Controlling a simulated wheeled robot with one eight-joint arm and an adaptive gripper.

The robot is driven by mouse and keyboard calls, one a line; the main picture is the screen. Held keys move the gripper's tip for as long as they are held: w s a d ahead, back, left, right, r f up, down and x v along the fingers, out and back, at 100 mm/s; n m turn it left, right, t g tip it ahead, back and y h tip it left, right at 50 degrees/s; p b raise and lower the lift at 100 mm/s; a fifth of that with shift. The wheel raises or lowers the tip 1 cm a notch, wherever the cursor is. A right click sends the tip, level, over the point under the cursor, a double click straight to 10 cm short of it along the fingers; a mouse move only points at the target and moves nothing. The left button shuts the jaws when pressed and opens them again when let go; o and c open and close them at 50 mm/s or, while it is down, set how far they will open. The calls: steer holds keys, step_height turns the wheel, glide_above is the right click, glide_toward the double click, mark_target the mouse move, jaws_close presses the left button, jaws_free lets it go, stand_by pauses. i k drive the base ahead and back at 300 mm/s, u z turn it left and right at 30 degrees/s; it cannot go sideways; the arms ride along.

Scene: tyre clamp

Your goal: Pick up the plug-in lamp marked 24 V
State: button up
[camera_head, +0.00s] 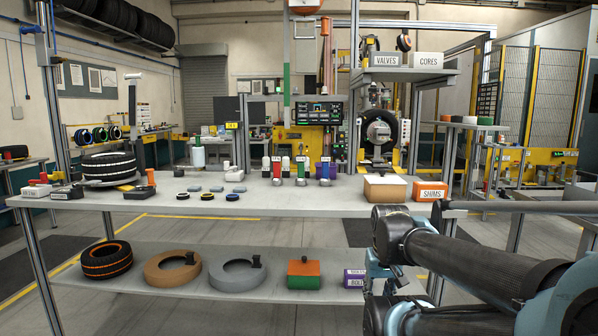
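No lamp can be picked out for certain as the one marked 24 V; the print on the small items is too small to read. My dark arm links come in from the right, in front of the bench's right end. My gripper is not in view.
The lower shelf (220,285) holds a tyre, rings and boxes. VALVES (387,60) and CORES (428,60) boxes sit above.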

mark_target(267, 169)
steer(key=z, duration=2.25)
steer(key=k, duration=1.6)
steer(key=u, duration=2.15)
steer(key=i, duration=0.3)
steer(key=u, duration=0.15)
